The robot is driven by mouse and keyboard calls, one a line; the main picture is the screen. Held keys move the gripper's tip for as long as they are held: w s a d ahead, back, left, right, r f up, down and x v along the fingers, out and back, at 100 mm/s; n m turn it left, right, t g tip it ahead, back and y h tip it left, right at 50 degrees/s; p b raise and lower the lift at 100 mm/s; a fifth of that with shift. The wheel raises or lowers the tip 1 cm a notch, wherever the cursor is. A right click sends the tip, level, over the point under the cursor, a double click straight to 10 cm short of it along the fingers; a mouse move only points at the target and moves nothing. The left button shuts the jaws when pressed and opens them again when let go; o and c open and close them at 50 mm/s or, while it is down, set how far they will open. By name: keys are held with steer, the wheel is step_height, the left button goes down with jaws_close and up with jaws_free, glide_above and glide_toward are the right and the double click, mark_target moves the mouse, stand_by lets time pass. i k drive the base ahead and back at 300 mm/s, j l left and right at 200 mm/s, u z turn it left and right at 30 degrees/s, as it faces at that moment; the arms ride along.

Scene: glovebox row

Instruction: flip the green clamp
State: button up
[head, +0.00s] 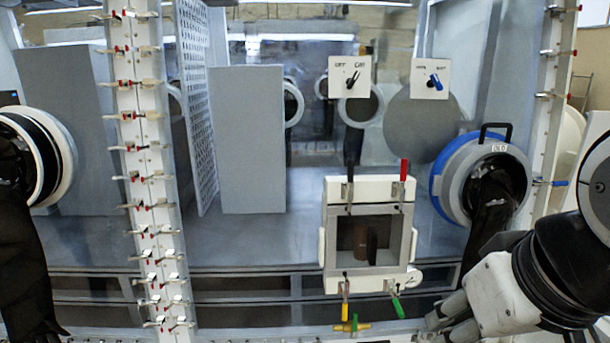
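The green clamp (397,305) is at the lower right corner of the small white-framed hatch (327,240). Its green handle points down and slightly to the right. My gripper (437,316) is at the lower right, just right of the green handle, with a small gap between them in the picture. Its grey fingers point left. The far finger is partly hidden, so I cannot tell how far apart they are. I see nothing held in it.
The hatch also has a black-handled clamp (349,146) and a red-handled clamp (404,170), both upright, and a yellow-handled clamp (345,312) pointing down. A brass valve (352,326) sits below. A blue-ringed glove port (440,180) with a hanging black glove (492,205) is right.

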mark_target(399, 311)
steer(key=z, duration=0.2)
steer(key=k+l+u, duration=0.2)
steer(key=l, duration=0.2)
steer(key=k, duration=0.65)
